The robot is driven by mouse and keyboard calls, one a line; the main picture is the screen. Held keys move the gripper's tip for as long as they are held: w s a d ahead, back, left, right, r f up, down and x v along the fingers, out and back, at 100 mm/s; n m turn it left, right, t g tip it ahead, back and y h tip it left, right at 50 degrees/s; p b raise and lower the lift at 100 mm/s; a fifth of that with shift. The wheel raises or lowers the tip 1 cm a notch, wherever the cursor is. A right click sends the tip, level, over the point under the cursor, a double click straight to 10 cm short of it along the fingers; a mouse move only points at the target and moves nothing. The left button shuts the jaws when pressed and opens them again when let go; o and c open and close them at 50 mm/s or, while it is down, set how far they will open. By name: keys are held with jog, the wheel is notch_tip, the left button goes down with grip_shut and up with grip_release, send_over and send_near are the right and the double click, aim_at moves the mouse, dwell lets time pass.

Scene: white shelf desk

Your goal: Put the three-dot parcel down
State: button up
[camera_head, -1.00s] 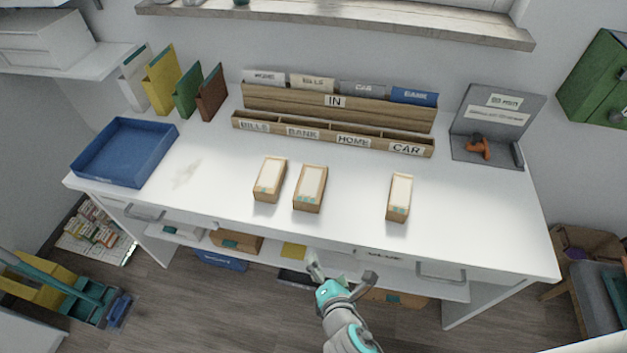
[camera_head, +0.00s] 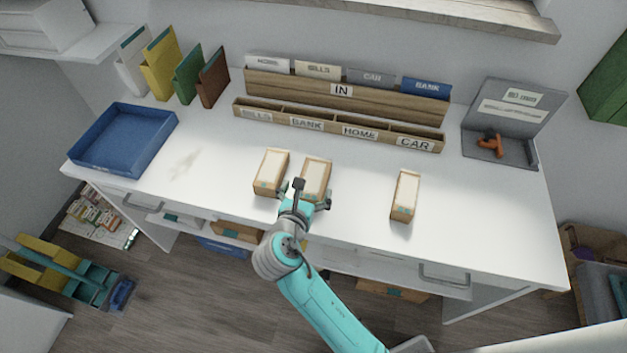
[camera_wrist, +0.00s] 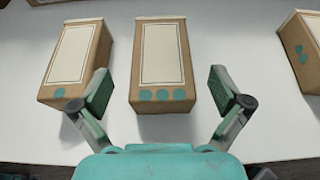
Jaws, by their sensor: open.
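The three-dot parcel (camera_wrist: 162,62) stands on the white desk, in the middle of the wrist view, a brown box with a pale top and three teal dots on its near face. It also shows in the head view (camera_head: 316,174), its near end partly hidden by my gripper (camera_head: 304,196). My gripper is open in the wrist view (camera_wrist: 166,92), with one finger on each side of the parcel's near end and visible gaps between. A one-dot parcel (camera_wrist: 76,60) stands close to its left, near the left finger. A two-dot parcel (camera_wrist: 303,50) stands apart to the right.
The white desk (camera_head: 470,215) has free room between the middle and right parcels. A wooden sorter (camera_head: 340,112) with labelled slots stands behind. A blue tray (camera_head: 125,140) is at the left and a grey stand (camera_head: 500,120) at the right.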

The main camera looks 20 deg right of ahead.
aim_at(312, 182)
jog(key=shift+x, duration=3.15)
jog(key=shift+s+f, duration=0.15)
jog(key=c, duration=1.4)
